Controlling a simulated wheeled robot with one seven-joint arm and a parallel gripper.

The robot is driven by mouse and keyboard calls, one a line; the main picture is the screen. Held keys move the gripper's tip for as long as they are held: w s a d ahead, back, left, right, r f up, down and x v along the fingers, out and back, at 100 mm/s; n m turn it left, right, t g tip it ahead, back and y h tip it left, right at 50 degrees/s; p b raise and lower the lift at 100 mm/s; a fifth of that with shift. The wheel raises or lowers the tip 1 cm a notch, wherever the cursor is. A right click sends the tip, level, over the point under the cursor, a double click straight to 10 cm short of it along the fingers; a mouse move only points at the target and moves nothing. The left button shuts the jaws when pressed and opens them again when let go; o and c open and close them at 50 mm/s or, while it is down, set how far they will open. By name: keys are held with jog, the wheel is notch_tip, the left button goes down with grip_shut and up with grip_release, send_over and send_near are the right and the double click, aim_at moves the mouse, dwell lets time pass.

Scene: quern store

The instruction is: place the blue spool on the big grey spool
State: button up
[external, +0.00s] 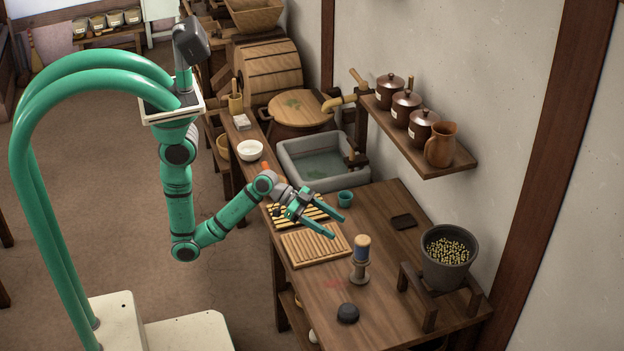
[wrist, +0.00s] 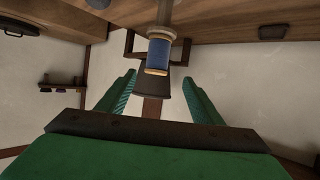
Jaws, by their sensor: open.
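The blue spool (external: 362,251) stands upright on top of the big grey spool (external: 359,273), near the front of the wooden table. In the wrist view, which looks upside down, the blue spool (wrist: 159,54) shows ahead between the fingers, and the grey spool (wrist: 166,14) joins it at the picture's top. My gripper (external: 339,226) is open and empty, up and to the left of the spools in the external view. Its two green fingers (wrist: 160,77) are spread on either side of the blue spool in the wrist view, apart from it.
A slatted board (external: 316,247) lies left of the spools. A dark round object (external: 348,313) lies in front. A grey pot (external: 448,258) of pale pieces stands on a wooden stand at right. A teal cup (external: 345,198) and a small dark tray (external: 403,221) are behind.

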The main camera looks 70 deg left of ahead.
jog(key=s+a+f+n+t+y, duration=0.1)
jog(key=s+a+f+n+y, duration=0.1)
jog(key=a+f, duration=0.1)
jog(key=s+a+f+n+t+y, duration=0.1)
jog(key=s+a+f+n, duration=0.1)
jog(key=a, duration=0.4)
jog(key=s+a+f+n+t+y, duration=0.1)
jog(key=s+a+f+n+y, duration=0.1)
jog(key=s+a+f, duration=0.2)
jog(key=shift+s+a+f+y, duration=0.2)
jog(key=shift+a+f+y, duration=0.1)
jog(key=shift+f, duration=0.35)
jog(key=s+a+r+n+t+y, duration=0.1)
jog(key=s+a+y, duration=0.1)
jog(key=s, duration=0.6)
jog(key=s+a+r+n+t+y, duration=0.1)
jog(key=s+a, duration=0.4)
jog(key=s, duration=0.4)
jog(key=shift+s+n+t+y, duration=0.2)
jog(key=shift+n+t+y, duration=0.1)
jog(key=shift+y, duration=0.1)
